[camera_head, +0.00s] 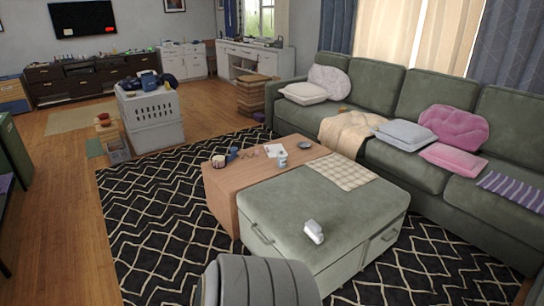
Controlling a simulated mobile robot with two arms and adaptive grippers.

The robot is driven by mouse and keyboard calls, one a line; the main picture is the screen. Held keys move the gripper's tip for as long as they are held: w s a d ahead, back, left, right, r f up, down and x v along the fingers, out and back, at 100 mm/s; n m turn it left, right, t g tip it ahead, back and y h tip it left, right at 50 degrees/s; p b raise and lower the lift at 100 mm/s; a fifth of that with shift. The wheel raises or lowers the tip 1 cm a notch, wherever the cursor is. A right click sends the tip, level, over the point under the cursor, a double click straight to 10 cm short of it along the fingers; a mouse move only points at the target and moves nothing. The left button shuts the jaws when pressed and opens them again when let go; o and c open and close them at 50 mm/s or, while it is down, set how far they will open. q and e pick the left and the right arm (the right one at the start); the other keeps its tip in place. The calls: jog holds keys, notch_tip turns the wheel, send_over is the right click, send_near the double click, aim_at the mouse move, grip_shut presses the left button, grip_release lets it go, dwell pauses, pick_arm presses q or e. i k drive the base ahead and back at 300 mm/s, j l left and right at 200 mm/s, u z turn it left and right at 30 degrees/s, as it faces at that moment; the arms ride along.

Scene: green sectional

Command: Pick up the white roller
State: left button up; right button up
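Neither of my grippers shows in the head view.
A wooden coffee table (225,186) with cups and small items adjoins the ottoman. A green sectional sofa (400,85) with pillows runs along the right. A grey ribbed rounded shape stands at the bottom edge. Open patterned rug (160,220) and wood floor lie left.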

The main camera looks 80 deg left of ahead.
aim_at(312, 229)
jog(key=u, duration=2.25)
